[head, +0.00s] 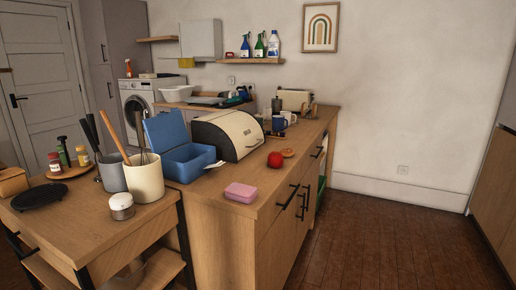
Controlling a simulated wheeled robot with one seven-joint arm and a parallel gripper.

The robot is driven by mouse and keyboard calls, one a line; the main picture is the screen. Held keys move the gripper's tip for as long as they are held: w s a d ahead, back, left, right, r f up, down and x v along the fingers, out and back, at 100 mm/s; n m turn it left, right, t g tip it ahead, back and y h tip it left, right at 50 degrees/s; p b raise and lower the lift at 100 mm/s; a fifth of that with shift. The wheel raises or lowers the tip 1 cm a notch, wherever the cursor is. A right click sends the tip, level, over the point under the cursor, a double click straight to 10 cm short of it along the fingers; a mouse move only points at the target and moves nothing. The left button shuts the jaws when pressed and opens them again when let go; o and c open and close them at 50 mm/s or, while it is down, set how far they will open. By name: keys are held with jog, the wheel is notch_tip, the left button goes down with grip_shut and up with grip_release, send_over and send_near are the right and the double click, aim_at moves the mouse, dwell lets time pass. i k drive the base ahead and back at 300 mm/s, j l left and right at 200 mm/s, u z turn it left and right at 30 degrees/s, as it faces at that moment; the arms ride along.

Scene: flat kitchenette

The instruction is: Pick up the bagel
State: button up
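What looks like the bagel (287,152), a small flat orange-brown round, lies on the wooden counter (240,178) near its right edge. It is just behind and to the right of a red round item (275,159), perhaps an apple or tomato. The bagel is small in the head view, so its hole cannot be made out clearly. My gripper is not in view.
A cream bread box (238,135) and an open blue box (187,158) stand left of the bagel. A pink container (241,193) lies nearer. Blue mugs (279,124) stand behind. Utensil pots (145,178) are at front left. Open floor (385,235) lies to the right.

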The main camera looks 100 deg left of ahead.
aim_at(286, 153)
jog(key=u, duration=2.5)
jog(key=i+l, duration=0.25)
jog(key=l, duration=0.15)
jog(key=i+l, duration=0.25)
jog(key=l, duration=0.15)
jog(key=i+l, duration=0.25)
jog(key=i+l+u, duration=0.1)
jog(key=i+l, duration=0.15)
jog(key=l, duration=0.25)
jog(key=i+l, duration=0.2)
jog(key=l, duration=0.2)
jog(key=i+l, duration=0.25)
jog(key=l, duration=0.2)
jog(key=i+l, duration=0.25)
jog(key=l, duration=0.15)
jog(key=i+l, duration=0.2)
jog(key=l, duration=0.2)
jog(key=i+j, duration=0.15)
jog(key=j, duration=0.15)
jog(key=i+j, duration=0.2)
jog(key=j+u, duration=0.05)
jog(key=j, duration=0.1)
